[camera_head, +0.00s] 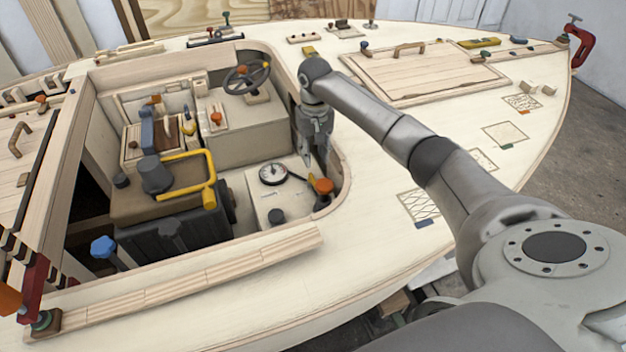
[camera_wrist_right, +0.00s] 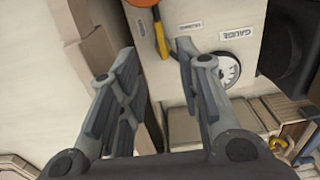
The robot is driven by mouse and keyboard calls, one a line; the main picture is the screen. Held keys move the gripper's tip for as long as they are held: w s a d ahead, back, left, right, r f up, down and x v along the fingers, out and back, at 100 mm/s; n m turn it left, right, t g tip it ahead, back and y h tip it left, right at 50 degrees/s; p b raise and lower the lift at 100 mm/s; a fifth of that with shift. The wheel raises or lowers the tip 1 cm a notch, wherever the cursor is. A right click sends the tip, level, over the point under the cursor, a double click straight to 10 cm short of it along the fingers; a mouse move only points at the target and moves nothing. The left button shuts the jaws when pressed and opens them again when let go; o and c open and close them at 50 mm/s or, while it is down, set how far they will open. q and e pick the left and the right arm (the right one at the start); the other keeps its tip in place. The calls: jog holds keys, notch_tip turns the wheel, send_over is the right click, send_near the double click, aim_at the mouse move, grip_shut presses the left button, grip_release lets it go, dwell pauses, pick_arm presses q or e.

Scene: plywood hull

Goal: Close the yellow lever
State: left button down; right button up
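The yellow lever (camera_wrist_right: 161,38) shows in the right wrist view as a narrow yellow handle below an orange knob (camera_wrist_right: 146,2). In the head view a small yellow part of it (camera_head: 310,176) shows beside the orange knob (camera_head: 323,186), on the pale panel near the cockpit's right edge; the gripper partly hides it. My right gripper (camera_head: 316,165) points down just above it. In the wrist view the gripper's fingers (camera_wrist_right: 157,62) are apart, with the lever at the gap between their tips. I cannot tell whether they touch it. My left gripper is out of view.
A round white gauge (camera_head: 272,174) and a dark knob (camera_head: 277,215) sit on the same panel. The curved cockpit coaming (camera_head: 345,165) stands close to the right of my gripper. A yellow hoop handle (camera_head: 205,165) rises over a dark box to the left.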

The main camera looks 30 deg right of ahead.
aim_at(314, 181)
notch_tip(314, 181, down, 10)
jog(key=shift+b, duration=0.3)
grip_shut()
